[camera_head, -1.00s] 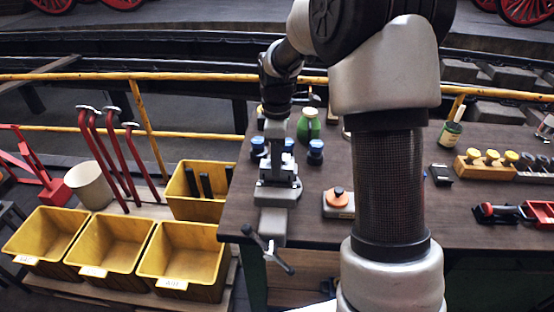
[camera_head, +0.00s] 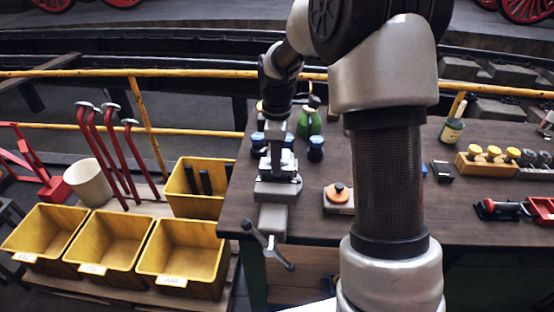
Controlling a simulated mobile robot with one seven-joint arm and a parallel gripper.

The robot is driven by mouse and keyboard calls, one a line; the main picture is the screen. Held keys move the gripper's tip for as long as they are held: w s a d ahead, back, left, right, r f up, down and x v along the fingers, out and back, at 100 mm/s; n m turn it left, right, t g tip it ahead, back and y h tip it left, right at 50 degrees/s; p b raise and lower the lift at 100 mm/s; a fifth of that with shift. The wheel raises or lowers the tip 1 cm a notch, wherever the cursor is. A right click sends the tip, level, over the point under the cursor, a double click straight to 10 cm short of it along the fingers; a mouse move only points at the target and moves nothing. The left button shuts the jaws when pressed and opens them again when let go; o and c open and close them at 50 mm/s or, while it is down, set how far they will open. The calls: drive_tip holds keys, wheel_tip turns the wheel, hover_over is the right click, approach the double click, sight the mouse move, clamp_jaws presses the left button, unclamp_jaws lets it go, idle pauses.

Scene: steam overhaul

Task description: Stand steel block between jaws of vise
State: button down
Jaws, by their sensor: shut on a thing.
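The grey vise (camera_head: 277,190) is fixed at the front left edge of the dark workbench, with its screw handle hanging over the edge. My gripper (camera_head: 277,122) points down above the vise. It is shut on the steel block (camera_head: 277,150), a narrow grey upright piece whose lower end is at the vise jaws. The block looks roughly upright. Whether it touches the vise bed or the jaws cannot be told from this view. The fingertips are small and partly lost against the block.
Blue-capped jars (camera_head: 316,148) and a green bottle (camera_head: 309,122) stand close to the vise. An orange-knobbed grey block (camera_head: 338,197) lies to its right. Yellow bins (camera_head: 180,258) stand left of the bench. My arm hides the bench middle.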

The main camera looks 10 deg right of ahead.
drive_tip(key=shift+f+b, duration=0.4)
drive_tip(key=shift+f, duration=0.25)
drive_tip(key=c, duration=1.3)
unclamp_jaws()
drive_tip(key=shift+o, duration=0.5)
drive_tip(key=shift+s+f, duration=0.1)
drive_tip(key=shift+f, duration=0.05)
drive_tip(key=shift+r+p, duration=3)
drive_tip(key=shift+r, duration=1.05)
